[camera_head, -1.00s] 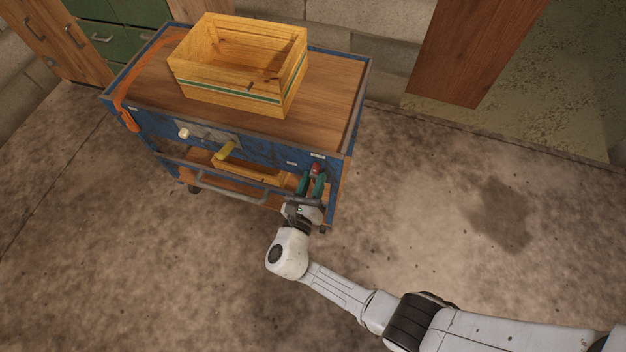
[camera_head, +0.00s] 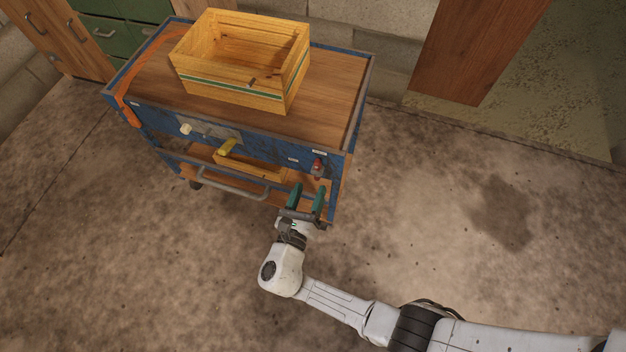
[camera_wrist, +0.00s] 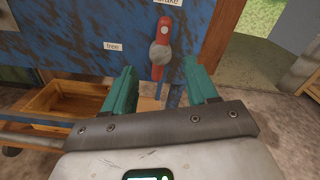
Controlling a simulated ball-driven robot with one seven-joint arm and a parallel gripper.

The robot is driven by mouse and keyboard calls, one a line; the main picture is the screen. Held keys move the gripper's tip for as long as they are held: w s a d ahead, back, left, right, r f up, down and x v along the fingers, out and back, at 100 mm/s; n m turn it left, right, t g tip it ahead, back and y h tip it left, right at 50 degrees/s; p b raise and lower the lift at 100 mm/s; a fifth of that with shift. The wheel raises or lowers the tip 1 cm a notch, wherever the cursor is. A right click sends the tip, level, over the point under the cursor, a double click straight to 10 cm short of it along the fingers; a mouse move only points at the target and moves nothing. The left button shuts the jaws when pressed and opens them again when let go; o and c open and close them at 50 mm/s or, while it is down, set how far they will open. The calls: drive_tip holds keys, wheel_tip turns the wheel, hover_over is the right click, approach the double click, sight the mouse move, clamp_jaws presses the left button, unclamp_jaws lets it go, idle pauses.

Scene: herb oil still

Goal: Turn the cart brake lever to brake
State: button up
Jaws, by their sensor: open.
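The cart brake lever (camera_head: 318,168) is on the right of the blue cart's front panel. In the wrist view the lever (camera_wrist: 160,52) has a red handle and a round grey hub. It stands nearly upright, its longer red end up, just below a label reading "brake", partly cut off by the frame's top edge. A second small label (camera_wrist: 113,47), which seems to read "free", is to its left. My gripper (camera_head: 307,192) is open and empty, in front of and below the lever, apart from it. Its two green fingers show in the wrist view (camera_wrist: 160,80).
The blue cart (camera_head: 262,146) has a wooden top bearing a yellow wooden crate (camera_head: 235,92). A grey rail (camera_head: 215,184) runs below. An orange strap (camera_head: 129,108) hangs at left. Floor to the right is clear.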

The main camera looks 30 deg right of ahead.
drive_tip(key=v, duration=0.6)
drive_tip(key=shift+s, duration=0.1)
idle(0.4)
drive_tip(key=s+d+r+m+g+y+p, duration=0.1)
drive_tip(key=s+d+m+g+y, duration=0.1)
drive_tip(key=s+d+m+g, duration=0.5)
drive_tip(key=s+d+m+g+y+p, duration=0.1)
drive_tip(key=s+d+m+g+y, duration=0.3)
drive_tip(key=d+m, duration=0.65)
drive_tip(key=s+r+m+y+p, duration=0.2)
drive_tip(key=s+r+m+y, duration=0.4)
drive_tip(key=r+m, duration=0.4)
drive_tip(key=s+a+m, duration=0.1)
drive_tip(key=m, duration=0.2)
drive_tip(key=shift+s+m+g+y, duration=0.25)
drive_tip(key=shift+m+g+y, duration=0.05)
drive_tip(key=shift+m+g, duration=0.1)
